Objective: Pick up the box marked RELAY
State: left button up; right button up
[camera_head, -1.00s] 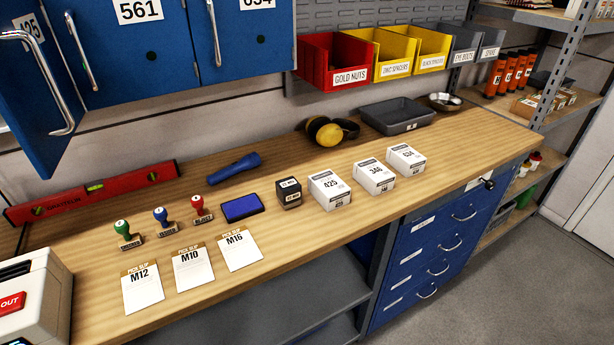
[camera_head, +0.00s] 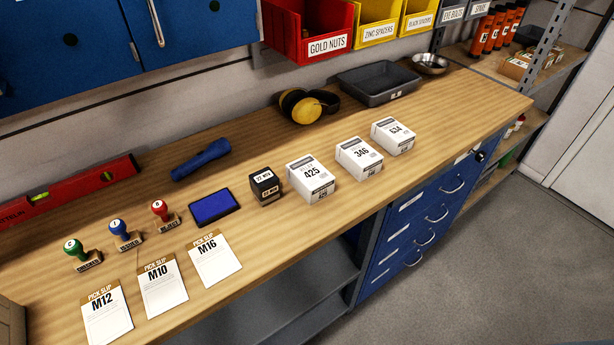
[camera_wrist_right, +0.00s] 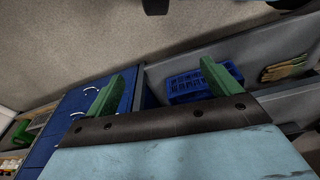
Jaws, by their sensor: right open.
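Three white boxes stand in a row on the wooden bench: one marked 425 (camera_head: 310,178), one marked 346 (camera_head: 359,158) and one marked 634 (camera_head: 392,136). Each has a dark header strip with print too small to read, so I cannot tell which says RELAY. My right gripper (camera_wrist_right: 168,68) shows only in the right wrist view, with its green fingers apart and nothing between them. It faces the blue drawers and a lower shelf, away from the boxes. My left gripper is not in view.
A dark date stamp (camera_head: 266,187) stands just left of box 425, beside a blue ink pad (camera_head: 214,206). Yellow earmuffs (camera_head: 308,106) and a grey tray (camera_head: 380,83) lie behind the boxes. A blue crate (camera_wrist_right: 205,82) sits on the lower shelf.

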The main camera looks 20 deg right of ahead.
jog(key=w+r+n+t, duration=0.1)
jog(key=w+r, duration=0.4)
jog(key=r, duration=0.9)
jog(key=w+r+n+t, duration=0.15)
jog(key=w+r, duration=0.35)
jog(key=r, duration=0.9)
jog(key=w+d+r+n+t+h, duration=0.35)
jog(key=w+r+n+t, duration=0.3)
jog(key=w, duration=0.25)
jog(key=n+t+y+p, duration=0.1)
jog(key=n+t+y, duration=0.7)
jog(key=n, duration=2)
send_near(310, 171)
jog(key=w, duration=0.1)
jog(key=w+r+g+y, duration=0.1)
jog(key=w+a+n+g+p, duration=0.1)
jog(key=w, duration=0.1)
jog(key=shift+r+y, duration=0.3)
jog(key=shift+y, duration=0.05)
jog(key=shift+d+f+x, duration=0.1)
jog(key=shift+x, duration=0.85)
jog(key=shift+d+f+x, duration=0.1)
jog(key=shift+f+x, duration=0.05)
jog(key=shift+x, duration=0.8)
jog(key=shift+d+f+x, duration=0.1)
jog(key=shift+x, duration=0.9)
jog(key=shift+w, duration=0.1)
